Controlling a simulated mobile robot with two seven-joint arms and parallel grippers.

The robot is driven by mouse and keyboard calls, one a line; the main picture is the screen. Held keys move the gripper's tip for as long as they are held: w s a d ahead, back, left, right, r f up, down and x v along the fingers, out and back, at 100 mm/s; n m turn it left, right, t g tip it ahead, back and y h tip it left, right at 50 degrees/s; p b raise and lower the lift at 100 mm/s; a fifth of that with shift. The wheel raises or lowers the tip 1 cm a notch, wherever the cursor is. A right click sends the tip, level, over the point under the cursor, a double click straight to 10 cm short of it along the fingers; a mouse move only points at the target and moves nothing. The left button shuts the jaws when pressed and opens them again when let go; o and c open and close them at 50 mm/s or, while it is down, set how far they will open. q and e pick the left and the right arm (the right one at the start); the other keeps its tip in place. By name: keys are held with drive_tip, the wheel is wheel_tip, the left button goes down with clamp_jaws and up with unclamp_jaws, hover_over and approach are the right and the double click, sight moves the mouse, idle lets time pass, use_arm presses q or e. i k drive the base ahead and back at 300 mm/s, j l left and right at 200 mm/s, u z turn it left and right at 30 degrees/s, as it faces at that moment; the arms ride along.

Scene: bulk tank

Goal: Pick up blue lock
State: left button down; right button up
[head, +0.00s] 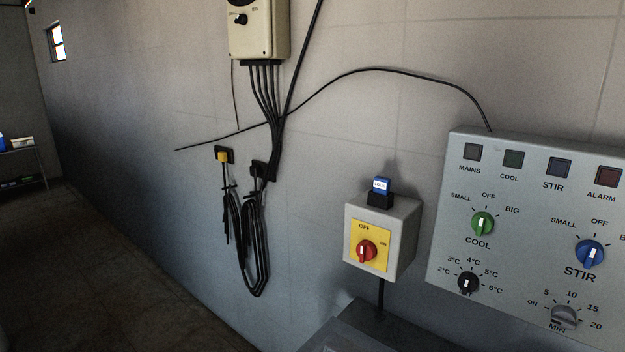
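A small blue lock (381,184) with a white label sits upright in a black holder (379,199). The holder stands on top of a grey switch box (405,220) on the wall. Neither of my grippers shows in the head view.
A large control panel (520,160) with knobs is close on the right. Black cables (250,240) hang in loops on the wall to the left, below a beige box (258,30). A dark grey surface (370,330) lies below the switch box. The floor at left looks clear.

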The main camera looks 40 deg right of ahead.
sight(382, 185)
drive_tip(key=i+z, duration=0.1)
drive_tip(key=i, duration=0.35)
drive_tip(key=i+j+z, duration=0.1)
drive_tip(key=i, duration=0.3)
drive_tip(key=i+j+z, duration=0.1)
drive_tip(key=i, duration=0.3)
drive_tip(key=i+j+z, duration=0.15)
drive_tip(key=i+z, duration=0.15)
drive_tip(key=z, duration=0.2)
drive_tip(key=i+j+z, duration=0.25)
drive_tip(key=z, duration=0.25)
drive_tip(key=i+j+z, duration=0.25)
drive_tip(key=j+z, duration=0.25)
drive_tip(key=i+j+z, duration=0.15)
drive_tip(key=j+z, duration=0.15)
drive_tip(key=z, duration=0.2)
